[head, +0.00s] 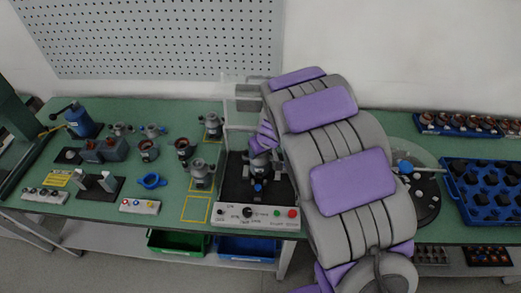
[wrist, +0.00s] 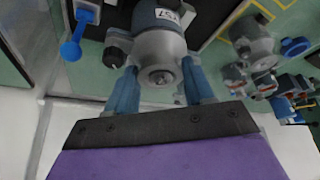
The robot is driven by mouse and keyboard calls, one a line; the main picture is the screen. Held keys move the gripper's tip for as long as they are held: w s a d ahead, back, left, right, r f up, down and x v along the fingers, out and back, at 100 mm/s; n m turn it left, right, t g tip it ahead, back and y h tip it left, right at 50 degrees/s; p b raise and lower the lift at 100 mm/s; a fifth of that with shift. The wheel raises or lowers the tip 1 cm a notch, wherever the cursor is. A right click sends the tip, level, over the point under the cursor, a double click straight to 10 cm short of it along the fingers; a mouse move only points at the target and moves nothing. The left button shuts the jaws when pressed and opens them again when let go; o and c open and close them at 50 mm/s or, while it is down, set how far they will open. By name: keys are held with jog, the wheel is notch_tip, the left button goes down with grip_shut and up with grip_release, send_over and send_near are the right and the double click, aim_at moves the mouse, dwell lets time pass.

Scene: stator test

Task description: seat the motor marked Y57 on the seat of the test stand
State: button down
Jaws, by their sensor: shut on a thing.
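My gripper (wrist: 161,82) is shut on a grey motor (wrist: 160,45), with one blue finger on each side of it. A white label on the motor shows upside down and seems to read Y57, partly cut off. In the head view the motor (head: 259,160) is upright over the dark base of the test stand (head: 230,190), just below my gripper (head: 264,142). The seat is hidden under the motor, so I cannot tell whether the motor touches it. A blue-knobbed lever (wrist: 72,48) is left of the motor in the wrist view.
The stand's control panel (head: 256,215) faces front, with a clear guard (head: 226,110) behind. Two other motors stand left, one near (head: 201,172) and one far (head: 212,126). An empty yellow outline (head: 196,209) lies in front of them. A blue tray (head: 485,205) is at right.

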jog(key=shift+f+b, duration=0.75)
jog(key=shift+f, duration=0.25)
jog(key=shift+f, duration=0.15)
jog(key=shift+f+b, duration=0.55)
jog(key=shift+b, duration=0.05)
jog(key=shift+c, duration=1.7)
grip_release()
